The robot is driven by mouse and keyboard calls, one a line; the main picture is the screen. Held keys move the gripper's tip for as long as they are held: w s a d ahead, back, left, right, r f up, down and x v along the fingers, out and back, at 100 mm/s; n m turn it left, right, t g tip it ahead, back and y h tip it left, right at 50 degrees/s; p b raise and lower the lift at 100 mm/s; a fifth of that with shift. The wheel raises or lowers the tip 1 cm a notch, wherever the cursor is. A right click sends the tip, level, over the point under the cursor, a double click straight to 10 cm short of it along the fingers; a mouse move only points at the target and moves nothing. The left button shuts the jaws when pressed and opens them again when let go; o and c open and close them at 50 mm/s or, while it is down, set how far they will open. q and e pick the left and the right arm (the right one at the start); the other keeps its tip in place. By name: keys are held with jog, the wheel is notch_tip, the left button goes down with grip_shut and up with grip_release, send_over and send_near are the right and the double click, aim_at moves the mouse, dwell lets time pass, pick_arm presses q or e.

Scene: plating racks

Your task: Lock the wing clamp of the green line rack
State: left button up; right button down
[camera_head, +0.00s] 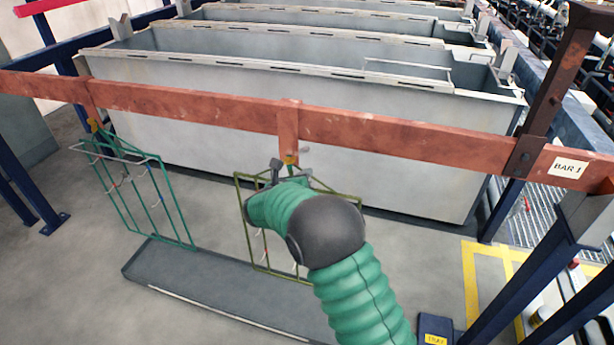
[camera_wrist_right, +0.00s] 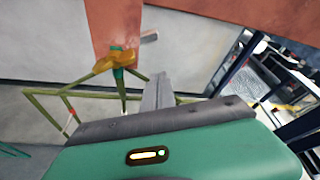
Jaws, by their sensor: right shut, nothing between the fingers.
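Two racks hang from the red-brown bar (camera_head: 200,103). A teal-green wire rack (camera_head: 165,206) hangs at the left, with a small yellow clamp (camera_head: 94,125) at its top. An olive-green rack (camera_head: 240,212) hangs near the middle, partly hidden by my right arm. Its yellow-orange wing clamp (camera_wrist_right: 117,61) sits with a green piece against a red-brown hanger plate; it also shows in the head view (camera_head: 291,160). Whether either clamp is locked I cannot tell. My right gripper (camera_head: 282,174) is shut and empty beside this clamp; its fingers (camera_wrist_right: 158,92) appear just right of it. My left gripper is out of view.
Large grey tanks (camera_head: 300,120) stand behind the bar. A long grey drip tray (camera_head: 200,280) lies on the floor beneath the racks. A dark blue post (camera_head: 530,275) and a "BAR 1" label (camera_head: 568,167) are at the right. Open floor lies at the left.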

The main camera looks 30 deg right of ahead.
jog(key=v, duration=0.7)
notch_tip(320, 180, down, 6)
jog(key=s+d+n+t+h+b, duration=0.2)
jog(key=t+b, duration=0.5)
jog(key=b, duration=0.8)
jog(key=shift+s+f+n, duration=0.2)
jog(key=shift+s+n, duration=0.05)
jog(key=shift+n, duration=0.45)
